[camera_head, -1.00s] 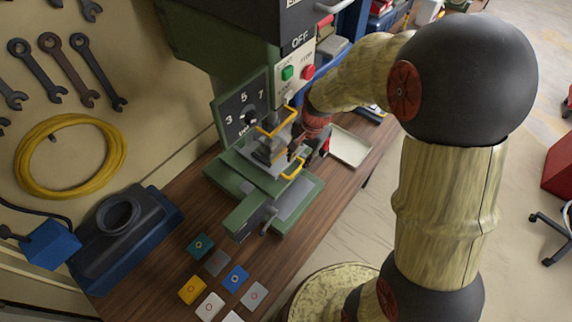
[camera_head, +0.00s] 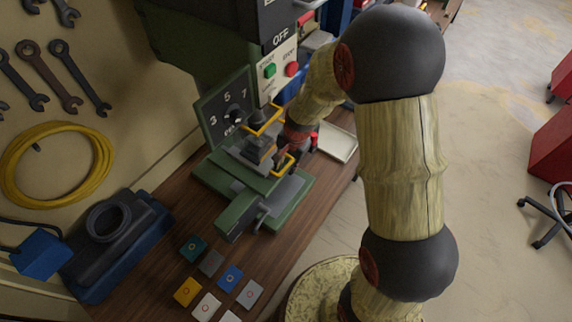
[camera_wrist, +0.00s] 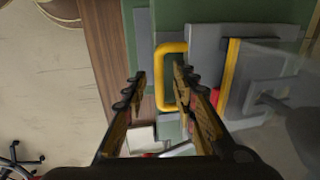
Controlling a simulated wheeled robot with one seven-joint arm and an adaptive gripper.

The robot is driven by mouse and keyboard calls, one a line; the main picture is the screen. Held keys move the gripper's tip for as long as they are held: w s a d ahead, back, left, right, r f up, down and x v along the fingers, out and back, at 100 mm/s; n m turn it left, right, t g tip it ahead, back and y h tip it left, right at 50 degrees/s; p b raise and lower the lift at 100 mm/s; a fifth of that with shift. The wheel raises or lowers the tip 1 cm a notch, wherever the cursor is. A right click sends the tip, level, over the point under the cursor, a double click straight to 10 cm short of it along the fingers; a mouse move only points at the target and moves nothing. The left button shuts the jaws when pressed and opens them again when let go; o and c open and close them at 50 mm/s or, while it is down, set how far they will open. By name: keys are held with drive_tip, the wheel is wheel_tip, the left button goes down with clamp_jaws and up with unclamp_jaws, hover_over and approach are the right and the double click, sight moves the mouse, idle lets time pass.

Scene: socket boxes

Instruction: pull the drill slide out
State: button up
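The green drill press (camera_head: 209,178) stands on the wooden bench. Its slide has a yellow loop handle (camera_head: 284,166) low on the near side, also seen in the wrist view (camera_wrist: 158,76). My gripper (camera_head: 287,147) is at this handle, partly hidden by its own wrist in the head view. In the wrist view my gripper (camera_wrist: 160,76) is open. The handle's outer bar lies between the fingertips, with a gap visible on both sides. The right fingertip overlaps the inside of the loop; I cannot tell whether it touches.
A second yellow handle (camera_head: 263,122) sits above, by a clear guard. A pale tray (camera_head: 338,143) lies behind my wrist. Several coloured tiles (camera_head: 231,278) lie on the near bench. A dark blue machine (camera_head: 112,232) stands at left.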

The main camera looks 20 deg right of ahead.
drive_tip(key=shift+c, duration=0.7)
clamp_jaws()
